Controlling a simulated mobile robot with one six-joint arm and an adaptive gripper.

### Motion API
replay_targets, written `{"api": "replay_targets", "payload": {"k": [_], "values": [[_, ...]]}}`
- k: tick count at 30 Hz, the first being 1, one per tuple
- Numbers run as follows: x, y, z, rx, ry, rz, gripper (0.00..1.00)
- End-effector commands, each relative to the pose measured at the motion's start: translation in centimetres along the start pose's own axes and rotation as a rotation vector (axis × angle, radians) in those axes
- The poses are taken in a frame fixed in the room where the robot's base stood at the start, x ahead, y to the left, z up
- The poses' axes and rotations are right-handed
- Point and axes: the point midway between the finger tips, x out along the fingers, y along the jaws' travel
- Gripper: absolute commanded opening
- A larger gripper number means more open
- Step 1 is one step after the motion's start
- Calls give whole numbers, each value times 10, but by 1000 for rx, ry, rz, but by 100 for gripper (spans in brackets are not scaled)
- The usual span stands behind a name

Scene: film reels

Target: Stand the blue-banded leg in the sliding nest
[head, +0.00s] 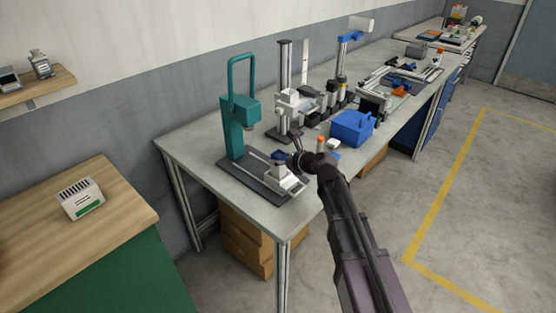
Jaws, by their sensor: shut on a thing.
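My gripper (297,158) is at the end of the dark arm, over the front part of the bench and close to the teal press (239,125). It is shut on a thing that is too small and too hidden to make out. I cannot tell a blue band on it. A sliding fixture with a pale metal nest (292,184) lies on the dark base plate at the foot of the press, just below and left of my gripper. A small blue piece (279,155) shows beside the gripper; I cannot tell whether they touch.
A blue bin (352,127) stands right of the gripper, with a small orange-topped item (320,143) near it. Taller fixtures (286,90) stand behind. The grey bench (190,150) is bare left of the press. Cardboard boxes (245,240) sit underneath.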

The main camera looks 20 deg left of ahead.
Motion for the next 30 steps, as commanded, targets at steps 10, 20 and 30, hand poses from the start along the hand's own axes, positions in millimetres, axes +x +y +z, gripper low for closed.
{"api": "replay_targets", "payload": {"k": [10, 20, 30], "values": [[1, 0, -3, 0, 0, 0, 91], [1, 0, -3, 0, 0, 0, 91], [-10, 0, 1, 1, 0, -1, 91]]}}
